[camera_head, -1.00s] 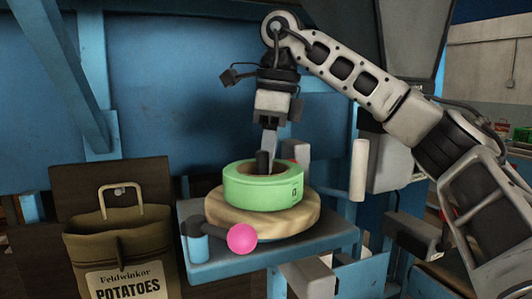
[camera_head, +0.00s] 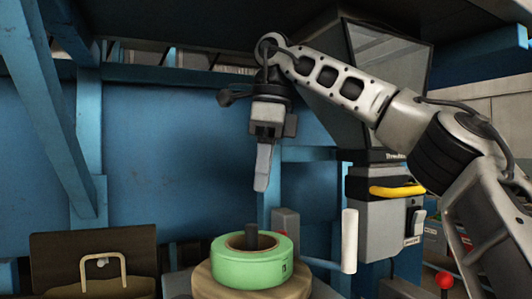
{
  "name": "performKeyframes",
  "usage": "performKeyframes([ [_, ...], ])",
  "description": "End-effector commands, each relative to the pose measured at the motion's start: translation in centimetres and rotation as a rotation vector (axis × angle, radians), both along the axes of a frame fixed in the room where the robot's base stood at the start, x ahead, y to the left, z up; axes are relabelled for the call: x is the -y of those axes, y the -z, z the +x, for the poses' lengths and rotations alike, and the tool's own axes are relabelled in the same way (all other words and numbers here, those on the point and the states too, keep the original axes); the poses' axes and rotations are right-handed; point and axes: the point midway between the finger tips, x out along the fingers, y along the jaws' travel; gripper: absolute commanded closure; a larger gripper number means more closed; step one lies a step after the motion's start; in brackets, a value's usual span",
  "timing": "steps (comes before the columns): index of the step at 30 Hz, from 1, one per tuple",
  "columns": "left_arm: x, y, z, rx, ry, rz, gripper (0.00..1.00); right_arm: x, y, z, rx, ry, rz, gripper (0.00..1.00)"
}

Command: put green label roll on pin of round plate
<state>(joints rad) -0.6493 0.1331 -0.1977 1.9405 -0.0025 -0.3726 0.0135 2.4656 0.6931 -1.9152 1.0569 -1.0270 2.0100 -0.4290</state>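The green label roll (camera_head: 252,269) lies flat on the round plate (camera_head: 208,286), a light wood-coloured disc whose lower part is cut off by the picture's bottom edge. The dark pin (camera_head: 252,236) stands up through the hole of the roll, with the roll around it. My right gripper (camera_head: 262,186) points down above the roll and pin, clear of both, with nothing visible in it. Its fingers are seen edge-on and overlap, so their opening does not show. My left gripper is not in view.
A white upright cylinder (camera_head: 349,240) is right of the roll. A grey machine with a yellow handle (camera_head: 397,190) stands behind it. Blue beams frame the back; space around the gripper is free.

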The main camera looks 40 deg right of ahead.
Motion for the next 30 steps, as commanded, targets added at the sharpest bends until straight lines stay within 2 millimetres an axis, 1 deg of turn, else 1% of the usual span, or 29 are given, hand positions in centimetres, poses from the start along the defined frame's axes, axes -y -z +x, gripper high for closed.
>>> performKeyframes([
  [1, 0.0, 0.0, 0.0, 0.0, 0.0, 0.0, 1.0, 0.1, -1.0, -0.1, 0.008, 0.005, -0.003, 0.7],
  [2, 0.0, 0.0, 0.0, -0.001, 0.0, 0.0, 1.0, 0.1, -1.4, -0.2, 0.01, 0.006, -0.002, 0.7],
  [10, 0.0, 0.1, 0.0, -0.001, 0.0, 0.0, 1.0, 0.3, -3.1, -0.3, 0.003, 0.001, -0.001, 0.7],
  [15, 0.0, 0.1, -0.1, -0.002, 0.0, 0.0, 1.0, 0.4, -3.3, -0.3, 0.003, 0.001, 0.001, 0.7],
  [30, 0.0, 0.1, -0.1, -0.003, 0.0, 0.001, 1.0, 0.3, -3.3, -0.3, 0.003, 0.001, 0.001, 0.7],
])
